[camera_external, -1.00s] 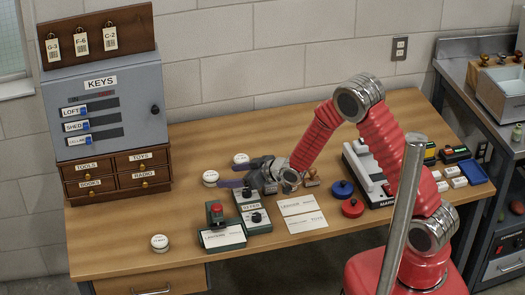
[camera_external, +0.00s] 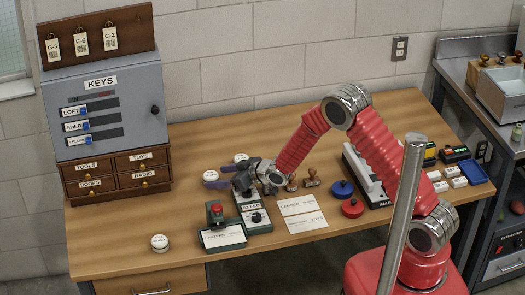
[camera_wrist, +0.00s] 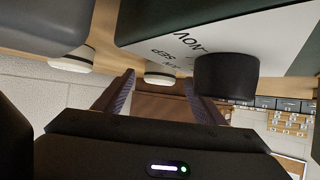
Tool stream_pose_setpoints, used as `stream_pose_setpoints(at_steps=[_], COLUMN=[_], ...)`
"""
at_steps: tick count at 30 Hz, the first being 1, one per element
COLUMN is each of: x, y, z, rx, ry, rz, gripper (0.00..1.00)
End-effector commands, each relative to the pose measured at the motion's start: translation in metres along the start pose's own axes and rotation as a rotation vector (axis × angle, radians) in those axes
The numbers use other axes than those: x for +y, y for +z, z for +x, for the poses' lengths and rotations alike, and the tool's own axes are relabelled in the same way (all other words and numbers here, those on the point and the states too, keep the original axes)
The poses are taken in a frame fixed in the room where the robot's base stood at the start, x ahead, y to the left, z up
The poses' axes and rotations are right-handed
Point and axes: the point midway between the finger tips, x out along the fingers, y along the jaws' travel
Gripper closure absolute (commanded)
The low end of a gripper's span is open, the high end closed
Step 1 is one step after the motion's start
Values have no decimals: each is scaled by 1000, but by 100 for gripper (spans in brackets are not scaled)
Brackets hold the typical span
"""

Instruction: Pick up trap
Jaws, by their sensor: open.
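No label reading "trap" is legible. Three round white lidded tins are on the desk: one (camera_external: 210,176) just beyond my gripper's tips, one (camera_external: 240,158) behind the gripper, and one (camera_external: 160,242) at the front left. My gripper (camera_external: 221,177) is open and low over the desk, pointing left. In the wrist view, which looks upside down, a white tin (camera_wrist: 160,74) shows between and beyond the purple fingers (camera_wrist: 160,97), apart from them. Another tin (camera_wrist: 72,64) lies to the left, partly hidden by a dark shape. I see nothing held.
A green date device (camera_external: 251,217) with a black knob (camera_wrist: 227,77) stands close to my gripper. A red-button box (camera_external: 222,235) is in front. The drawer cabinet (camera_external: 117,175) stands left. Stamps (camera_external: 312,178) and cards (camera_external: 303,215) lie right. The desk's front left is mostly clear.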

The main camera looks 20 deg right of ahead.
Motion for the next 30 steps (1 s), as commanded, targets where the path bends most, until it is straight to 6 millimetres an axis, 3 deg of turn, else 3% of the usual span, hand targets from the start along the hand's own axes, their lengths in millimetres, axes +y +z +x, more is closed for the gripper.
stream_pose_setpoints(at_steps=[8,25,30], x=[0,0,0], y=[1,0,0], z=[25,26,26], rx=[0,0,0], ry=[-1,0,0], rz=[0,0,0], gripper=[36,36,48])
